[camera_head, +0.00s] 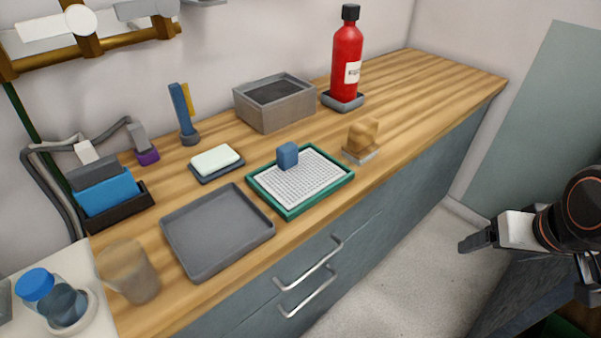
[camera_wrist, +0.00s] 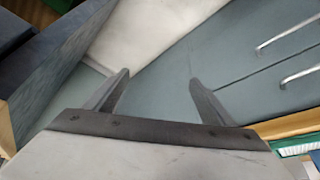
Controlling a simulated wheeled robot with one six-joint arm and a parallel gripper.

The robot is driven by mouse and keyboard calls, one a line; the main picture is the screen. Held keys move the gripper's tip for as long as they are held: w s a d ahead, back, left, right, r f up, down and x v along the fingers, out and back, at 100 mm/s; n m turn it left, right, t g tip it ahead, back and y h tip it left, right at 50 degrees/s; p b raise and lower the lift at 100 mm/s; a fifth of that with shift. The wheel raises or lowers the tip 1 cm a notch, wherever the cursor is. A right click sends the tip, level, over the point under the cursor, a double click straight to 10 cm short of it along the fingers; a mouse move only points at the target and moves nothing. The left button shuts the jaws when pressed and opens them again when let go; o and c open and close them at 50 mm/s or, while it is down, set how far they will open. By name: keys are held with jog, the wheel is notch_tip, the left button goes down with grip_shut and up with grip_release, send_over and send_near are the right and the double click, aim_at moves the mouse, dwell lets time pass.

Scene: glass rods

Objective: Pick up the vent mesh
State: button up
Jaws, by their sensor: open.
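A white mesh panel (camera_head: 310,180), which looks like the vent mesh, lies flat inside a green-rimmed tray (camera_head: 289,214) near the counter's front edge. A blue block (camera_head: 287,155) stands on its back-left part and hides some of it. My gripper (camera_head: 466,244) is at the right in the head view, out over the floor and well apart from the counter. In the wrist view my gripper (camera_wrist: 159,78) shows two spread fingers with nothing between them.
The wooden counter (camera_head: 430,85) holds an empty grey tray (camera_head: 215,230), a soap-like white bar (camera_head: 214,159), a grey box (camera_head: 272,112), a red bottle (camera_head: 346,62) and a tan lump (camera_head: 363,134). Drawer handles (camera_head: 309,264) stick out below. The counter's back right is clear.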

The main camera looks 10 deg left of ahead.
dwell(0.3)
jog(key=c, duration=0.4)
jog(key=shift+w+a+r, duration=0.2)
jog(key=shift+r, duration=0.1)
jog(key=c, duration=0.5)
jog(key=shift+o, duration=0.2)
jog(key=w+a+r+n+g, duration=0.1)
jog(key=w+a+r+n, duration=0.5)
jog(key=r, duration=0.2)
notch_tip(320, 180, up, 17)
jog(key=n+g, duration=0.4)
jog(key=n, duration=1.8)
send_over(287, 146)
jog(key=f, duration=1.1)
jog(key=shift+s+d, duration=0.1)
jog(key=shift+d, duration=0.15)
jog(key=shift+a+f, duration=0.15)
jog(key=shift+f, duration=1.4)
jog(key=shift+a+f, duration=0.1)
jog(key=shift+f, duration=1.45)
